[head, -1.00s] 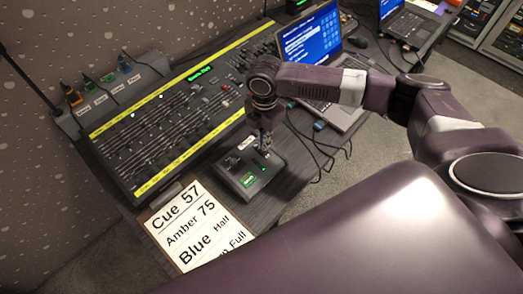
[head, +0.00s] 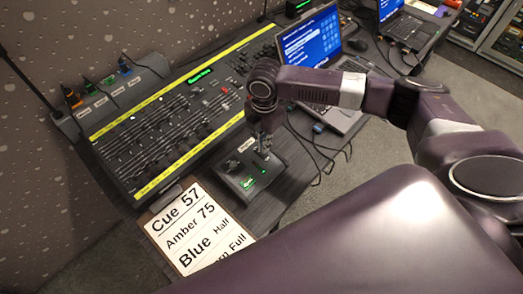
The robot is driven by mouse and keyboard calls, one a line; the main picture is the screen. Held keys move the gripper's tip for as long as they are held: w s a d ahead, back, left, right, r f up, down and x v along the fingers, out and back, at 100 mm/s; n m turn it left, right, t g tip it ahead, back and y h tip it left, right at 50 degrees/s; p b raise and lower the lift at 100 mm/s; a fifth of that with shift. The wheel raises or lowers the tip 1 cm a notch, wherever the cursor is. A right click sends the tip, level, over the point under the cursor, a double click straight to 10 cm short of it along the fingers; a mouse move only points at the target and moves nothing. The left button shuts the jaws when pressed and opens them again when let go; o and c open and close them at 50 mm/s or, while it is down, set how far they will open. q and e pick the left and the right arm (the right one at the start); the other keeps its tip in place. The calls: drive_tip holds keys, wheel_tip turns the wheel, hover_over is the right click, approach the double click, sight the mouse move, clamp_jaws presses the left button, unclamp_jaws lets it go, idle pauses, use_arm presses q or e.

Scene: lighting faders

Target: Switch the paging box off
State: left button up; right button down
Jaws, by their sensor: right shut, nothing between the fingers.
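The paging box (head: 240,188) is a small dark box on the table in front of the fader desk, with a pale label on its top. A green lit patch shows on its top face, and a small green light shows near my gripper. My right gripper (head: 264,153) points down over the box's upper right part with its fingers together and nothing held. I cannot tell whether the fingertips touch the box, and they hide part of its top. My left gripper is not in view.
The fader desk (head: 165,131) with yellow strips lies behind the box. A cue sheet (head: 197,230) lies at its front left. An open laptop (head: 312,45) stands to the right, with cables (head: 322,150) hanging near the table edge.

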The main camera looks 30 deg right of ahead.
drive_tip(key=shift+f+b, duration=0.5)
drive_tip(key=shift+f, duration=0.85)
idle(0.8)
drive_tip(key=shift+s+r, duration=0.1)
wheel_tip(320, 180, up, 7)
drive_tip(key=p, duration=0.8)
idle(0.6)
